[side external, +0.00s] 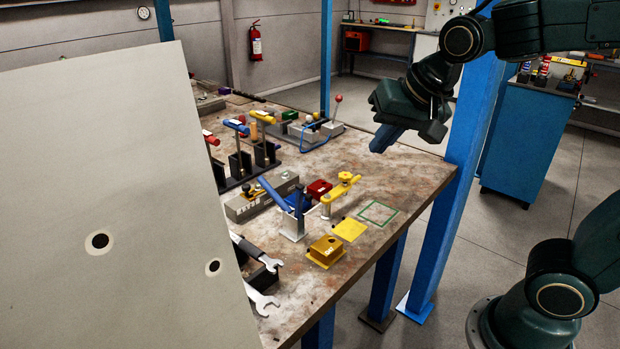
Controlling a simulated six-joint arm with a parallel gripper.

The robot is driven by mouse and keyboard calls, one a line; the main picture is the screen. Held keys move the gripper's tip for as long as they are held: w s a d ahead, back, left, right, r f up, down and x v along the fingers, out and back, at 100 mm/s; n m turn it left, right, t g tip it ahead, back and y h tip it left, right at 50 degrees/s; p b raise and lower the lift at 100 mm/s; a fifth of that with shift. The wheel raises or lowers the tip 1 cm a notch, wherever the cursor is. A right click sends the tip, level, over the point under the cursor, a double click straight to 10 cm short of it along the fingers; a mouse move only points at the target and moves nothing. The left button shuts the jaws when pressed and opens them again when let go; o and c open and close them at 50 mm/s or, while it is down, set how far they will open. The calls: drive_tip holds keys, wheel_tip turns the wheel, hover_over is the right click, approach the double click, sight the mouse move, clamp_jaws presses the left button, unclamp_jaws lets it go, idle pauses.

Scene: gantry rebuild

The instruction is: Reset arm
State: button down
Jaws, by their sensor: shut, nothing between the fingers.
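My gripper (385,138) is at the upper right, above the right edge of the worktable (415,176). Its blue fingers point down and to the left, and they are shut and empty. The gripper hangs apart from the objects on the table. Below and to its left stand a blue upright lever on a white base (292,222) and a yellow clamp-like piece (341,190). A gold block (326,248) sits on a yellow plate near the table's front right edge.
A large grey panel with holes (110,190) blocks the left side. A green square outline (377,213) and a yellow plate (349,229) lie near the right edge. Wrenches (258,255) lie at the front. A blue post (450,190) stands close beside my gripper.

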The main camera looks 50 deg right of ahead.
drive_tip(key=s+f+n, duration=0.2)
drive_tip(key=s+n, duration=0.5)
drive_tip(key=s, duration=0.5)
drive_tip(key=shift+s+f+g+y, duration=0.3)
drive_tip(key=shift+s+f, duration=0.1)
